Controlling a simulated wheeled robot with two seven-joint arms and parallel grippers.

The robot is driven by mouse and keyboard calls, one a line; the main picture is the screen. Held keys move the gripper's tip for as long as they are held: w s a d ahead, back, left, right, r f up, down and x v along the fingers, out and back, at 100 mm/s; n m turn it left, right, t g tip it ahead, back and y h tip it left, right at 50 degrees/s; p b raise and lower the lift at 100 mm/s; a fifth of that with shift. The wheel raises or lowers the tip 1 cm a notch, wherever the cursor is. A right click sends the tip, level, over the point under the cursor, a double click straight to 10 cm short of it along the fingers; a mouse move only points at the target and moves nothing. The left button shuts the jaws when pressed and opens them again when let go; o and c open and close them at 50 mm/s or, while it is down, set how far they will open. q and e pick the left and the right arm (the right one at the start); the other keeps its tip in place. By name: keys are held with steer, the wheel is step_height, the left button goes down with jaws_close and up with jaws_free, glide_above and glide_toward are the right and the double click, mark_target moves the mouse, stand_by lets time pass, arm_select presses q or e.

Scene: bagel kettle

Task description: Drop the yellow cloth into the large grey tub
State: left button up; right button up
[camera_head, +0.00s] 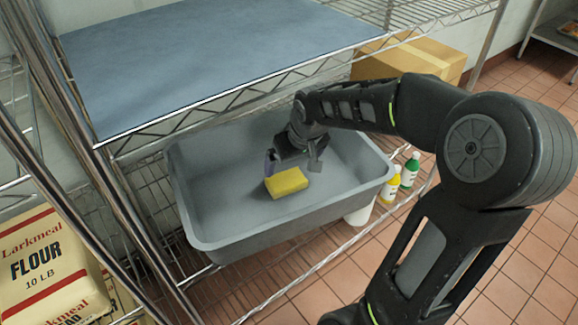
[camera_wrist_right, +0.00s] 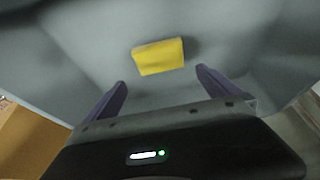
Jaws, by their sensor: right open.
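The yellow cloth (camera_head: 287,183) is a small folded block inside the large grey tub (camera_head: 225,245), near the middle of its floor. It also shows in the right wrist view (camera_wrist_right: 158,57), beyond the fingertips and apart from them. My right gripper (camera_head: 292,165) reaches down into the tub just above and behind the cloth. Its two fingers are spread, with nothing between them in the right wrist view (camera_wrist_right: 160,85). Whether the cloth rests fully on the tub floor is hard to tell. My left gripper is not in view.
The tub stands on a lower wire shelf, under an upper shelf with a blue-grey surface (camera_head: 200,60). A cardboard box (camera_head: 425,57) is behind the tub. Small bottles (camera_head: 410,170) stand to its right. Flour bags (camera_head: 45,265) are at the left. Metal posts (camera_head: 95,150) frame the rack.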

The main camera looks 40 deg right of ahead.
steer(key=v, duration=0.4)
steer(key=shift+s+r+p, duration=0.15)
steer(key=shift+r+p, duration=0.15)
steer(key=shift+r, duration=0.05)
stand_by(0.6)
